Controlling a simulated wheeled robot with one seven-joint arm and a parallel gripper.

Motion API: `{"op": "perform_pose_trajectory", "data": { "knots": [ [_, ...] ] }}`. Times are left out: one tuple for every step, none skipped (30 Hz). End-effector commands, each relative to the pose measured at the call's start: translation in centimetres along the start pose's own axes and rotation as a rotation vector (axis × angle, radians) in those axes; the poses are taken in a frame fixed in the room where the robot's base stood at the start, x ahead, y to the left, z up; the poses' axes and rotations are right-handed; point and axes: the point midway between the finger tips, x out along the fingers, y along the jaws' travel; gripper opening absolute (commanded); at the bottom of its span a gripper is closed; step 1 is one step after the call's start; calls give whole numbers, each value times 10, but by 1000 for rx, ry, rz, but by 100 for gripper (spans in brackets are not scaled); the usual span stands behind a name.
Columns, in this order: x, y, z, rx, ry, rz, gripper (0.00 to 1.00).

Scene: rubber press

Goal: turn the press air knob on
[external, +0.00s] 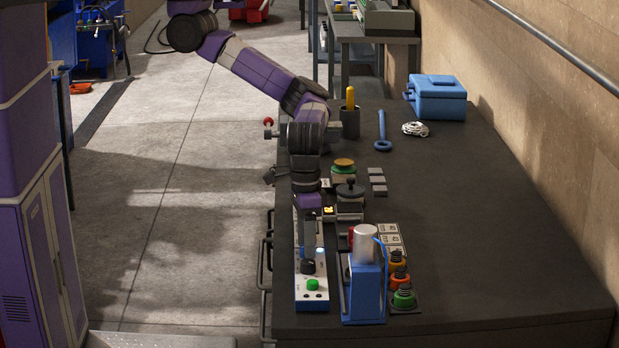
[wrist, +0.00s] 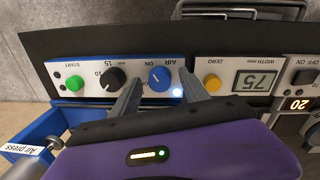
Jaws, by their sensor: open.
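The air knob (wrist: 159,79) is a blue dial with a white mark, beside the upside-down words AIR and ON. It sits on a white control panel (wrist: 91,69), which also shows in the external view (external: 312,303). A small lamp (wrist: 177,92) near the knob glows bluish white. My gripper (wrist: 159,77) is open, with one finger on each side of the knob; contact cannot be told. In the external view my gripper (external: 308,255) points down over the panel and hides the knob.
The panel also carries a green START button (wrist: 74,83) and a black dial (wrist: 112,78). The blue press (external: 364,287) with its silver cylinder stands right beside the panel.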

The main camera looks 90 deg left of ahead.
Motion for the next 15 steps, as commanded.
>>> {"op": "perform_pose_trajectory", "data": {
  "knots": [
    [0, 0, 0, 0, 0, 0, 51],
    [0, 0, 0, 0, 0, 0, 45],
    [0, 0, 0, 0, 0, 0, 37],
    [0, 0, 0, 0, 0, 0, 31],
    [0, 0, 0, 0, 0, 0, 25],
    [0, 0, 0, 0, 0, 0, 18],
    [0, 0, 0, 0, 0, 0, 12],
    [0, 0, 0, 0, 0, 0, 6],
    [0, 0, 0, 0, 0, 0, 0],
    [0, 0, 0, 0, 0, 0, 0],
    [0, 0, 0, -1, 0, 0, 0],
    [0, 0, 0, -4, 1, 0, 0],
    [0, 0, 0, -10, 2, 0, 0],
    [0, 0, -1, -19, 4, 1, 0],
    [0, 0, -1, -36, 5, 1, 0]
  ]
}}
